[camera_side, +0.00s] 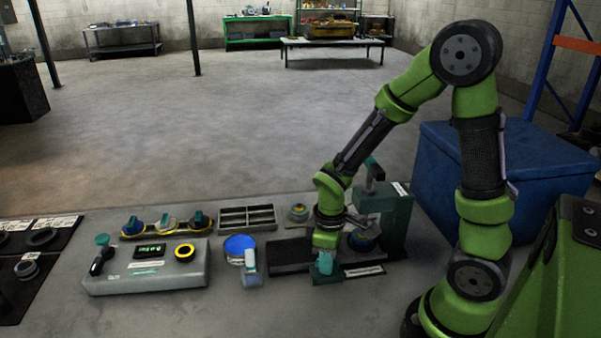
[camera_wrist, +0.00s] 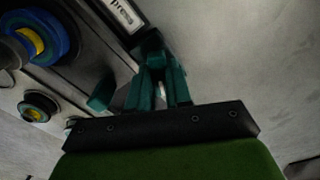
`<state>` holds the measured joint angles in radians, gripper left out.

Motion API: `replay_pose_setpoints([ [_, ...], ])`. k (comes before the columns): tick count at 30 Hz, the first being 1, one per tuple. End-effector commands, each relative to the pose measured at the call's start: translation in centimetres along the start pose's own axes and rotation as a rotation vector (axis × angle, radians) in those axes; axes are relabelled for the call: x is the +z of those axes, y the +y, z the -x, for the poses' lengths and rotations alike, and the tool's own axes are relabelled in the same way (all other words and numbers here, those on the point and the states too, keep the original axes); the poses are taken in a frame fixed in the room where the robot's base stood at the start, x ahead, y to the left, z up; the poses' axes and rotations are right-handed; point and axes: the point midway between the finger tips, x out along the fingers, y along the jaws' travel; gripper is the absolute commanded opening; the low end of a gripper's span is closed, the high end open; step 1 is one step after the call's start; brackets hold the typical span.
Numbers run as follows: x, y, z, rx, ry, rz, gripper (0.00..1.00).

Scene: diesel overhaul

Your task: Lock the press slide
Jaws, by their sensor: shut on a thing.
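The teal press (camera_side: 385,207) stands at the right of the bench, with a dark slide track running left from it. My gripper (camera_side: 325,264) points down at the front edge of the track and is shut on a small teal piece, apparently the slide lock (camera_wrist: 150,45). In the wrist view the gripper's fingers (camera_wrist: 163,92) meet at this piece, beside the press label (camera_wrist: 124,14). The fingers and the piece have similar colours, so the lock's exact position is unclear.
A large blue bin (camera_side: 437,178) stands behind the press.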

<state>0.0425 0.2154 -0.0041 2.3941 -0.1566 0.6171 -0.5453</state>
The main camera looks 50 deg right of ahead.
Motion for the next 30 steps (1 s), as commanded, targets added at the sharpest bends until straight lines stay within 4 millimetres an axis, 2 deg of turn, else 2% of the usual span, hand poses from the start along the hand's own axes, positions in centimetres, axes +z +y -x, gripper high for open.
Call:
replay_pose_setpoints([
  [9, -0.03, -0.02, 0.06, 0.000, 0.001, -0.371, 0.00],
  [20, -0.03, 0.00, 0.07, 0.000, 0.001, -0.417, 0.00],
  [30, -0.04, -0.02, 0.08, -0.001, 0.001, -0.801, 0.00],
])
